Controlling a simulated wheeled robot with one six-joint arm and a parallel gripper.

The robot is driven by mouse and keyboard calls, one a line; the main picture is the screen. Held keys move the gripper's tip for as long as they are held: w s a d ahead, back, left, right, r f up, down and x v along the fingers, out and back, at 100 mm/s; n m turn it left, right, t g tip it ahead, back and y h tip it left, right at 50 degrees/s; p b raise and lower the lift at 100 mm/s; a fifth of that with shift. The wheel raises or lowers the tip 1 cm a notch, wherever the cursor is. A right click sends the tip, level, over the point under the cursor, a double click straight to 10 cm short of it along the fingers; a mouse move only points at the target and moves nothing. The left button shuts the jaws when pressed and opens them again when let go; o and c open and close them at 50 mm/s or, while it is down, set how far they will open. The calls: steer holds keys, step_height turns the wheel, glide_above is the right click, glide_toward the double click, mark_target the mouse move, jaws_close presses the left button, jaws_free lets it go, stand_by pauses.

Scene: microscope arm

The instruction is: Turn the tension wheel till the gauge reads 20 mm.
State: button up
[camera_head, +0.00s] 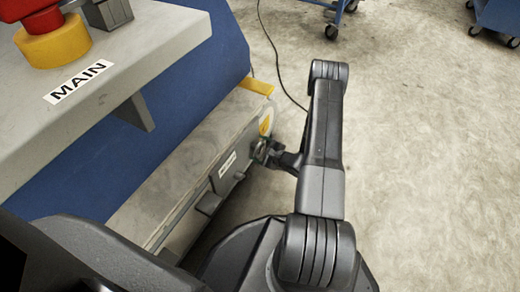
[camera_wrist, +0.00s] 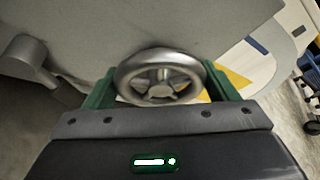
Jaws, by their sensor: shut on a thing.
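The tension wheel (camera_wrist: 160,76) is a silver handwheel with spokes, in the upper middle of the wrist view. My gripper (camera_wrist: 158,88) has its green fingers on the left and right of the wheel's rim, shut on it. In the head view my gripper (camera_head: 262,150) is small, at the end of my dark arm against the grey machine's side, and it mostly hides the wheel there. I cannot make out a gauge or any reading in either view.
A grey machine body (camera_head: 190,140) with a blue panel stands at the left. A red button on a yellow base (camera_head: 52,40) sits by a MAIN label (camera_head: 80,82). A grey lever-like part (camera_wrist: 30,60) juts out left of the wheel. Concrete floor (camera_head: 430,160) is open at right.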

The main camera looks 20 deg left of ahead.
steer(key=m+g, duration=0.2)
steer(key=m, duration=0.1)
steer(key=shift+w+m+g, duration=0.1)
steer(key=shift+m+g, duration=0.2)
steer(key=shift+m, duration=0.1)
steer(key=m+g, duration=0.3)
steer(key=m, duration=0.1)
steer(key=shift+w, duration=0.1)
steer(key=m+g+y, duration=0.1)
steer(key=m+g, duration=0.1)
steer(key=m, duration=0.2)
steer(key=shift+f, duration=0.1)
steer(key=m+g+y, duration=0.1)
steer(key=m, duration=0.1)
steer(key=m+g, duration=0.1)
steer(key=m, duration=0.1)
steer(key=shift+m+y, duration=0.4)
steer(key=shift+w, duration=0.1)
stand_by(0.4)
steer(key=o, duration=0.9)
steer(key=shift+o, duration=0.2)
steer(key=f+p+v, duration=0.1)
steer(key=p+v, duration=0.1)
steer(key=v, duration=1.2)
steer(key=shift+r+p, duration=0.35)
